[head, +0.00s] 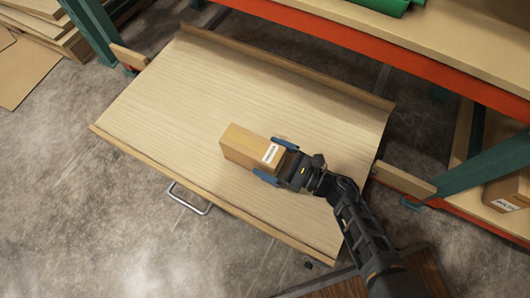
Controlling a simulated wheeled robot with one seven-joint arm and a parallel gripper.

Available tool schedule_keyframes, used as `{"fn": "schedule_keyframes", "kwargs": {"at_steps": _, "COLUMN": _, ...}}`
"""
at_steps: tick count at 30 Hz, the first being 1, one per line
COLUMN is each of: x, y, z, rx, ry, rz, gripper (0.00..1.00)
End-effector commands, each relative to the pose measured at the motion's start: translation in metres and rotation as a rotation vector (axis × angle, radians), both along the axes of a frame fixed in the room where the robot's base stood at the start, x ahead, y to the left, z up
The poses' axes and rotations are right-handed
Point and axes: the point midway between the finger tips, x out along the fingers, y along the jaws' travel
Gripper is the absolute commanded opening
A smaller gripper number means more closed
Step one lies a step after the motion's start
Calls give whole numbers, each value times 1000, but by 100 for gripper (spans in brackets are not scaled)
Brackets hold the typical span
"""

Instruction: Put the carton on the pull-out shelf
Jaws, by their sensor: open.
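A small brown carton (240,146) with a white barcode label is at the middle of the pull-out shelf (160,108). It appears to rest on the light wood surface. The shelf is pulled out from under the rack and has a raised lip at the back. My gripper (274,159) is open at the carton's right end, with one blue-tipped finger on the far side and one on the near side. Whether the fingers touch the carton cannot be told.
A metal handle (188,199) juts from the shelf's front edge. The rack's orange beam (370,55) runs behind and above, with teal posts (95,30) at the sides. Another carton (508,190) sits at the far right. The shelf's left half is clear.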

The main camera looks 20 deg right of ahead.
Motion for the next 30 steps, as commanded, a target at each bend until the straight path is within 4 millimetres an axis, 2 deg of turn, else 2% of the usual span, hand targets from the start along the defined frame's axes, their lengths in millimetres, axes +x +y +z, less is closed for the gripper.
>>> {"fn": "schedule_keyframes", "kwargs": {"at_steps": 9, "x": -46, "y": -47, "z": 2, "rx": 0, "ry": 1, "rz": -3, "gripper": 100}}
{"fn": "schedule_keyframes", "kwargs": {"at_steps": 15, "x": -64, "y": -65, "z": 1, "rx": 0, "ry": 0, "rz": -1, "gripper": 100}}
{"fn": "schedule_keyframes", "kwargs": {"at_steps": 26, "x": -70, "y": -70, "z": 0, "rx": 1, "ry": 1, "rz": 0, "gripper": 100}}
{"fn": "schedule_keyframes", "kwargs": {"at_steps": 30, "x": -78, "y": -68, "z": 5, "rx": 54, "ry": 44, "rz": -34, "gripper": 100}}
